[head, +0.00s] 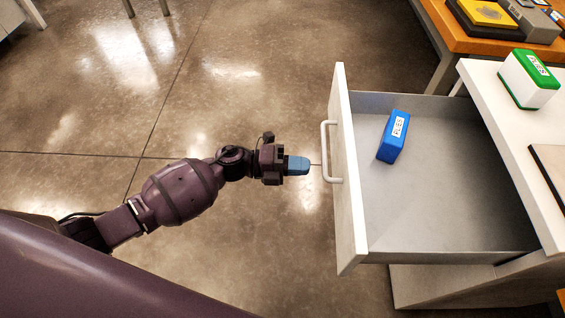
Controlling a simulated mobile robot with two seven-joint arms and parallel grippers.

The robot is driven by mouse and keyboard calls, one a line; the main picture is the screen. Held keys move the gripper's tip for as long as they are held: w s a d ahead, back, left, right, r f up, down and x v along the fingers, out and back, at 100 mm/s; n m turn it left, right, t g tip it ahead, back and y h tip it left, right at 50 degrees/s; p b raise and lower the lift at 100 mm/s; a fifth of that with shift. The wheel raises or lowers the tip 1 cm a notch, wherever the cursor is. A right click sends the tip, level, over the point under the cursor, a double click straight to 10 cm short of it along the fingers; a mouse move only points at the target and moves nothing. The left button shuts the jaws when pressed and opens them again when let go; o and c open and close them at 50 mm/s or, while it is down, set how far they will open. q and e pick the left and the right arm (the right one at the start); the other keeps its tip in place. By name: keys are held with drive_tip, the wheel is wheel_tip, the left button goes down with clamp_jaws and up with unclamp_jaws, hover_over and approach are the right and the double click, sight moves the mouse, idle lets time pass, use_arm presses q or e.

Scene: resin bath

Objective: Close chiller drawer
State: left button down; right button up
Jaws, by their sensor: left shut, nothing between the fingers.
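The chiller drawer (347,205) is a white drawer pulled well out to the left from a white cabinet. Its front carries a white bar handle (327,152). A blue labelled box (394,137) stands inside on the grey drawer floor. My left gripper (307,166) is shut and empty, its blue fingertips pointing right at the drawer front. The tips are just left of the handle, near its lower part, with a small gap in the picture. My right gripper is not in view.
The white cabinet top (500,110) holds a green and white labelled box (529,80) and a dark-edged board (550,170). An orange table (455,38) with several items stands behind. The polished floor (240,60) left of the drawer is clear.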

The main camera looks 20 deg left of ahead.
sight(337, 167)
use_arm(q)
drive_tip(key=x, duration=0.5)
drive_tip(key=shift+w+d, duration=0.15)
drive_tip(key=shift+d, duration=0.35)
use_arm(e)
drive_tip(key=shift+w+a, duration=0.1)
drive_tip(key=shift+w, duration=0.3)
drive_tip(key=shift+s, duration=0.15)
use_arm(q)
drive_tip(key=shift+d, duration=0.1)
